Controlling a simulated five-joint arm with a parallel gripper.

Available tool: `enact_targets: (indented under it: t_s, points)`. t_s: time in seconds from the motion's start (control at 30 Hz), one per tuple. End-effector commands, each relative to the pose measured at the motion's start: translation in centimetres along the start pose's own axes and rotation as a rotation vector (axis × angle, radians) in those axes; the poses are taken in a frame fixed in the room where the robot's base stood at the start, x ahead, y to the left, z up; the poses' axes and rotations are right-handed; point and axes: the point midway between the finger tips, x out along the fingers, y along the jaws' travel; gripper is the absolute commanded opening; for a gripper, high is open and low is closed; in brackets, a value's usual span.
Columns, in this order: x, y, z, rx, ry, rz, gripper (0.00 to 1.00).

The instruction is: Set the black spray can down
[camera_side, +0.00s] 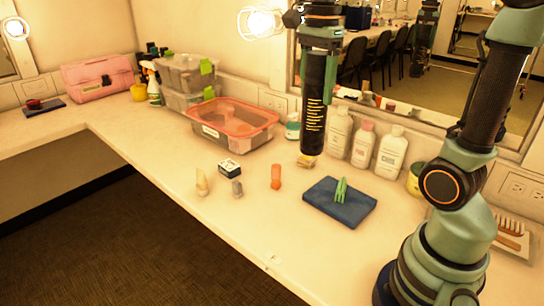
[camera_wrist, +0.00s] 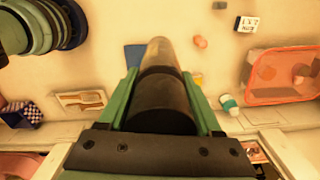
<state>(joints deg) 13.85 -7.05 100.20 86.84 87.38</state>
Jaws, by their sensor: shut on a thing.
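The black spray can (camera_side: 313,120) is upright in my gripper (camera_side: 320,98), with yellow markings down its side. My gripper is shut on it, with a green finger along its side. In the wrist view the can (camera_wrist: 162,105) lies between the two green fingers of my gripper (camera_wrist: 160,85), its far end pale and blurred. The can's lower end shows in front of the back part of the counter (camera_side: 245,218). I cannot tell whether it touches the counter.
White bottles (camera_side: 364,146) stand along the mirror, right of the can. A dark blue folded cloth (camera_side: 325,204) with a green clip (camera_side: 341,190) lies in front. An orange-rimmed bin (camera_side: 232,120) is at left. An orange cylinder (camera_side: 276,177) stands nearer.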

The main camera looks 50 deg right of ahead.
Motion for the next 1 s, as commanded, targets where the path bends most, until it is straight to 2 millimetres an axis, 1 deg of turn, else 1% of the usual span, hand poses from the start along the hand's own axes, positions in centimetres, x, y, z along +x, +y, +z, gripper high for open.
enact_targets:
  t_s: [0.1,0.17,0.23,0.37,0.5,0.8,0.9,1.0]
  points:
    - [-0.1,-0.1,0.3,-0.060,0.000,0.001,0.00]
    - [0.4,-0.2,0.6,-0.126,0.000,0.002,0.00]
    - [1.3,-0.3,1.2,-0.235,0.000,0.003,0.00]
    - [3.5,-0.5,2.4,-0.495,-0.001,0.004,0.00]
    - [5.9,-0.6,3.8,-0.792,-0.001,0.003,0.00]
    - [10.6,0.1,6.6,-1.400,-0.002,0.003,0.00]
    - [11.8,0.4,7.2,-1.555,-0.001,0.001,0.00]
    - [12.6,0.7,7.7,-1.667,0.000,0.000,0.00]
